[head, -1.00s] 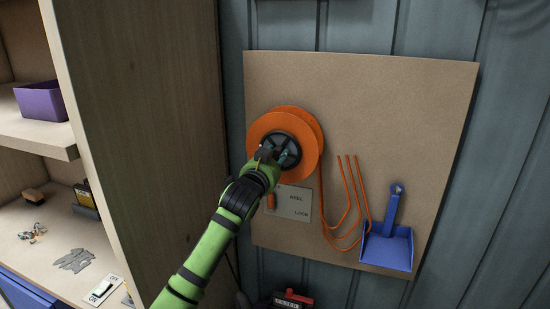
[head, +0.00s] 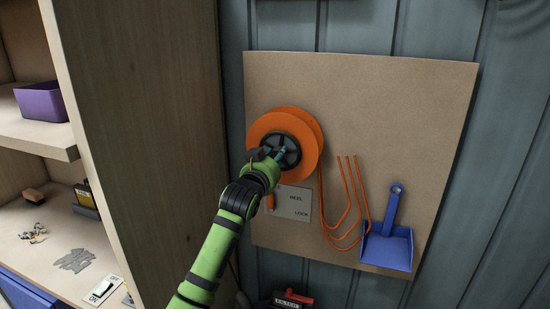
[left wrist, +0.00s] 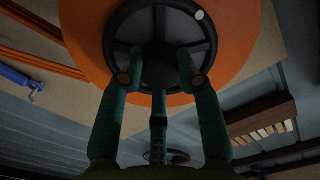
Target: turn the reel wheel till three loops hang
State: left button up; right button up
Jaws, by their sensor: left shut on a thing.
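An orange reel (head: 309,140) is mounted on a tan board, with a dark spoked wheel (head: 293,150) at its centre. My left gripper (head: 270,155) is at the wheel, its teal fingers shut on it; my wrist covers the wheel's lower left. In the left wrist view the two fingertips (left wrist: 161,76) lie over the dark wheel (left wrist: 160,15), in front of the orange disc (left wrist: 240,40). Orange cord (head: 346,215) runs down from the reel's right side and hangs in what looks like two nested loops. My right gripper is not in view.
A grey plate reading REEL and LOCK (head: 296,203) is below the reel, with a small orange handle (head: 270,201) at its left. A blue dustpan (head: 388,248) hangs right of the cord. A wooden shelf unit (head: 150,120) stands close on the left.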

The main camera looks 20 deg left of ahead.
pick_arm(q)
jog(key=shift+r, duration=0.3)
jog(key=o, duration=1.1)
jog(key=shift+o, duration=0.2)
jog(key=shift+f, duration=0.15)
jog(key=s, duration=1.2)
jog(key=shift+a, duration=0.2)
